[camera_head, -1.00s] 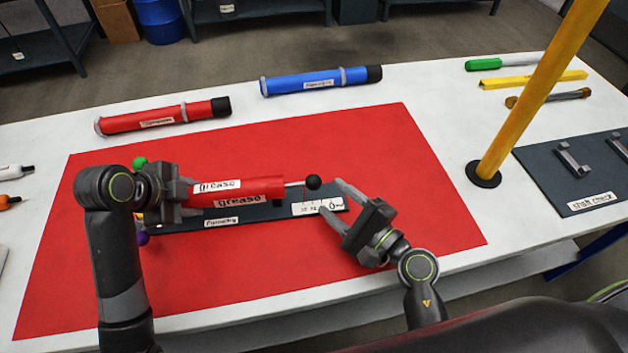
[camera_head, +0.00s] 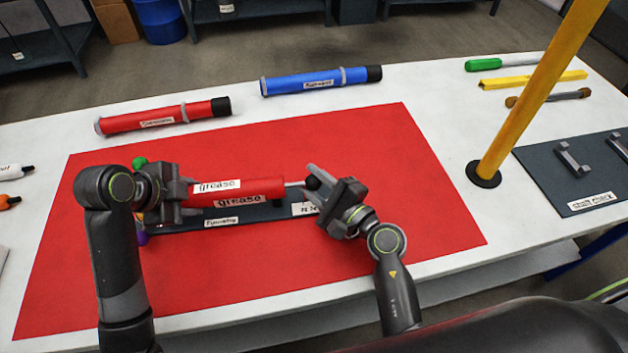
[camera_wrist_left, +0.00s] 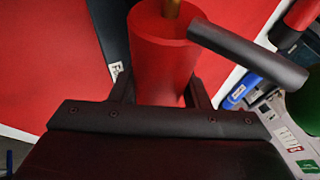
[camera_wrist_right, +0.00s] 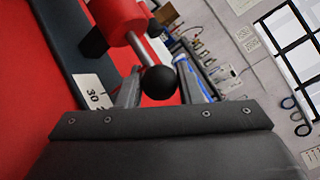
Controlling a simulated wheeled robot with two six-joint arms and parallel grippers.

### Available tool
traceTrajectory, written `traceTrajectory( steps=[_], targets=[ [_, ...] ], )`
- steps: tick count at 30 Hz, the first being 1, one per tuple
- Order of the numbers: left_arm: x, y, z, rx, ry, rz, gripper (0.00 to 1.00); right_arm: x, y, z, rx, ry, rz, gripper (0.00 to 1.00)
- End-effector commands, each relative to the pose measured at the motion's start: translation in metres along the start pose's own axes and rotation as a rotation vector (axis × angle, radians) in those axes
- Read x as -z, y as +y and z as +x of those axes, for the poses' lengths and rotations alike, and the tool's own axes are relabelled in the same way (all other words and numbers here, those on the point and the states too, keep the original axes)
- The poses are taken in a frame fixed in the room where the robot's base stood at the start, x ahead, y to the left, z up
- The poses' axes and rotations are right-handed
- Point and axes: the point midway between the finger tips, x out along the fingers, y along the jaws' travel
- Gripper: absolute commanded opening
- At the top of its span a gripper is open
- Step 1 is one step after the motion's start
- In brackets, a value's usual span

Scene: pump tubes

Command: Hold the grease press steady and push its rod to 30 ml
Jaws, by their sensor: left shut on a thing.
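The grease press is a red tube (camera_head: 262,187) labelled "grease", lying level over a dark base plate (camera_head: 247,221) on the red mat. My left gripper (camera_head: 185,195) is shut around its left end, and the tube also shows in the left wrist view (camera_wrist_left: 165,65). A thin metal rod with a black ball knob (camera_head: 313,183) sticks out of its right end. My right gripper (camera_head: 312,185) is at the knob, fingers apart on either side of it. In the right wrist view the knob (camera_wrist_right: 159,82) sits between the fingers, with a gap visible on the right. A scale marked "30" (camera_wrist_right: 95,98) lies beside the rod.
Another red tube (camera_head: 160,118) and a blue tube (camera_head: 320,81) lie behind the mat. A yellow post (camera_head: 530,105) stands on the right, near a dark board with handles (camera_head: 585,170). The red mat (camera_head: 400,150) is clear to the right.

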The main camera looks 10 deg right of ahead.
Motion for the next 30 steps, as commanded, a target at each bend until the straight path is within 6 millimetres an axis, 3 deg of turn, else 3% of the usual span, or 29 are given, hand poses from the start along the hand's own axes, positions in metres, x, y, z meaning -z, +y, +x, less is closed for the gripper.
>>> traceTrajectory(
  steps=[1, 6, 18, 19, 21, 24, 30],
  targets=[
    [-0.0005, 0.0007, 0.0004, -0.003, -0.001, -0.001, 0.13, 0.0001, -0.0001, -0.0002, 0.000, 0.000, 0.000, 0.19],
    [-0.0005, 0.0006, 0.0004, -0.002, -0.001, -0.001, 0.13, 0.0001, -0.0002, -0.0003, 0.000, 0.000, -0.001, 0.00],
    [-0.0001, 0.0006, 0.0004, -0.002, 0.000, -0.001, 0.13, -0.0026, 0.0016, 0.0020, 0.000, 0.000, -0.001, 0.00],
    [-0.0001, 0.0006, 0.0004, -0.002, 0.000, -0.001, 0.13, -0.0026, 0.0016, 0.0020, 0.000, 0.000, -0.001, 0.34],
    [0.0000, 0.0006, 0.0004, -0.002, 0.001, -0.001, 0.13, -0.0026, 0.0016, 0.0020, 0.000, 0.000, -0.001, 0.43],
    [0.0001, 0.0006, 0.0004, -0.002, 0.001, -0.001, 0.13, -0.0025, 0.0016, 0.0020, 0.000, 0.000, -0.001, 0.53],
    [0.0002, 0.0006, 0.0005, -0.002, 0.002, -0.001, 0.13, -0.0025, 0.0016, 0.0019, 0.000, 0.000, -0.001, 0.53]
  ],
)
